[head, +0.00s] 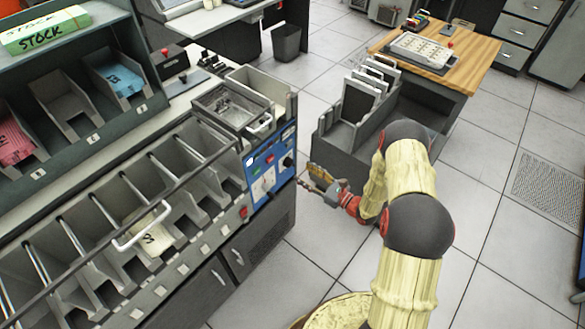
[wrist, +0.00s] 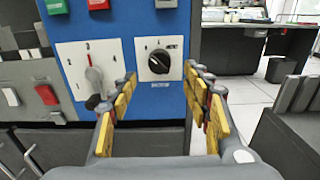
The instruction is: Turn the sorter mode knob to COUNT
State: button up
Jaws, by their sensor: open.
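The sorter's blue control panel (head: 262,172) is on the end of the long grey machine; it fills the upper part of the wrist view (wrist: 125,22). A round black knob (wrist: 159,62) sits on a white plate with small markings, too blurred to read surely. Its exact setting is unclear. Left of it is a white dial plate with a grey lever-like pointer (wrist: 94,80), pointing roughly up. My gripper (head: 307,177) is open and empty, right of the panel in the head view. In the wrist view its yellow-padded fingers (wrist: 160,76) stand either side of the black knob, apparently apart from it.
A grey card rack (head: 345,115) and wood-topped table (head: 470,62) stand right of the machine, with tiled floor between. Card pockets (head: 150,195) line the machine.

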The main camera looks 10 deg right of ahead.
aim_at(289, 163)
jog(key=b+x, duration=0.1)
jog(key=x, duration=0.5)
jog(key=shift+w+b, duration=0.15)
jog(key=shift+b, duration=0.15)
jog(key=shift+a, duration=0.15)
jog(key=shift+c, duration=1.1)
jog(key=c, duration=0.9)
jog(key=shift+c, duration=0.2)
jog(key=shift+m, duration=0.3)
jog(key=shift+r+m+p, duration=0.1)
jog(key=shift+m+p, duration=2.6)
jog(key=shift+m, duration=5.9)
